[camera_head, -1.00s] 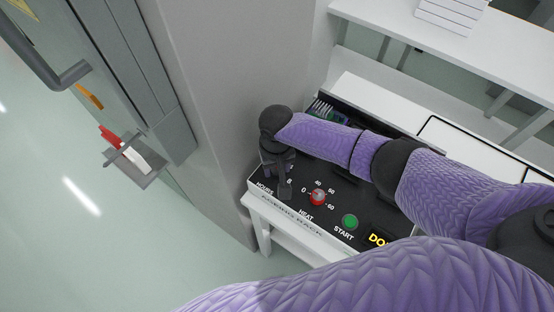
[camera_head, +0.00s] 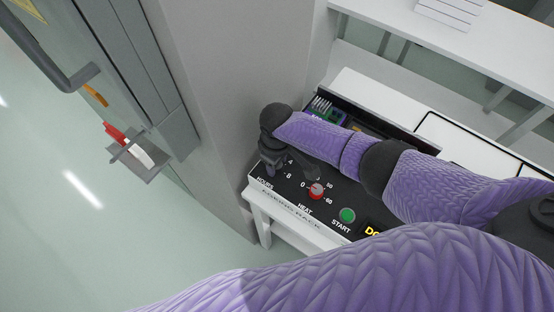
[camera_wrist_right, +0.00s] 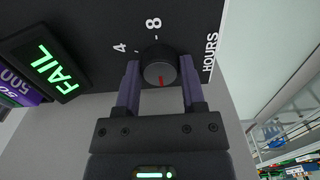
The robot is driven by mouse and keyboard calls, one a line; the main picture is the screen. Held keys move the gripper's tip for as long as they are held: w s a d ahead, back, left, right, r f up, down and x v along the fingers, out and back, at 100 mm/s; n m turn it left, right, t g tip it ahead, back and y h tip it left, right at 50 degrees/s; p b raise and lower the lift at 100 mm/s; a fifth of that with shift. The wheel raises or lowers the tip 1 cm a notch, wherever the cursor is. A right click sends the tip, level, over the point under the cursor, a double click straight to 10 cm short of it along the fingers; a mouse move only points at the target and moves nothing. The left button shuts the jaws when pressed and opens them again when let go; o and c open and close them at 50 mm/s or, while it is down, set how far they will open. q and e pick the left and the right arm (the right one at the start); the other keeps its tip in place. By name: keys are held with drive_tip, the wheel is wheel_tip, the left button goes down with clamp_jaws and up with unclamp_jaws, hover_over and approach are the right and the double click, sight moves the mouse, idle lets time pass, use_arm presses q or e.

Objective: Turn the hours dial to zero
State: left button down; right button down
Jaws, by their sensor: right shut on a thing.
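The hours dial (camera_wrist_right: 159,66) is a dark round knob with a red mark, beside the white HOURS label. In the right wrist view it sits between the two fingers of my right gripper (camera_wrist_right: 159,88), which is shut on it. The red mark points towards the gripper's palm, away from the printed 4 and 8. In the head view my right gripper (camera_head: 270,172) is at the left end of the dark panel (camera_head: 328,207), largely hiding the dial. My left gripper is not in view.
Right of the dial are a red HEAT knob (camera_head: 316,192) and a green START button (camera_head: 347,215). A green FAIL display (camera_wrist_right: 48,63) shows in the wrist view. A grey pillar (camera_head: 215,120) stands close left of the panel.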

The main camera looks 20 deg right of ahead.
idle(0.3)
drive_tip(key=c, duration=0.5)
unclamp_jaws()
drive_tip(key=shift+c, duration=0.2)
drive_tip(key=o, duration=0.4)
drive_tip(key=shift+c, duration=0.2)
wheel_tip(320, 180, up, 9)
drive_tip(key=p, duration=0.4)
drive_tip(key=shift+r, duration=0.5)
